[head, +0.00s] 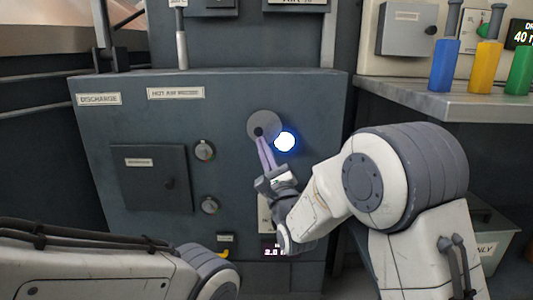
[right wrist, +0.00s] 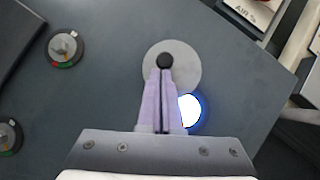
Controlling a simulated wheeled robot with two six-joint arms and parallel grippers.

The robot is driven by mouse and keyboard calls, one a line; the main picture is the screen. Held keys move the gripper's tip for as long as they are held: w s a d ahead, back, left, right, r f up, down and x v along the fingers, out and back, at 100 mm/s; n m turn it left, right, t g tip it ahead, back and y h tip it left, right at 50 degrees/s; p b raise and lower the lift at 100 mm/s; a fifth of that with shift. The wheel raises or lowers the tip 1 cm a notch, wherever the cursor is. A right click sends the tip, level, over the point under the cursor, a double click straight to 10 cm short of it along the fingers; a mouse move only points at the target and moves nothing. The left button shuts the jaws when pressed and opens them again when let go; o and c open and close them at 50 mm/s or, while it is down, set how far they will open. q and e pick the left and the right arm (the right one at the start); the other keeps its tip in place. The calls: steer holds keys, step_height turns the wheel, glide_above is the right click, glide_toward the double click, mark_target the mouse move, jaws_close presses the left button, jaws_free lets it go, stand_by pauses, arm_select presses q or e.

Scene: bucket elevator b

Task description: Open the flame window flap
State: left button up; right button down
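The flame window flap (head: 263,120) is a round grey disc with a black knob at its centre, on the front of the dark cabinet. It also shows in the right wrist view (right wrist: 187,58). The bright blue-white flame window (head: 285,142) glows at the disc's lower right, largely uncovered. My right gripper (head: 262,137) has its pale purple fingers close together at the black knob (right wrist: 164,60), which sits between their tips. My left arm shows at the lower left; its gripper is not in view.
The cabinet (head: 230,100) has two dial knobs (head: 204,150) and a small square door (head: 150,178) left of the flap. A metal shelf (head: 440,95) at the right holds blue, yellow and green containers. A grey bin (head: 490,235) stands below the shelf.

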arm_select(q)
steer(key=shift+f, duration=0.25)
arm_select(e)
steer(key=shift+a+r, duration=0.35)
steer(key=shift+r, duration=0.1)
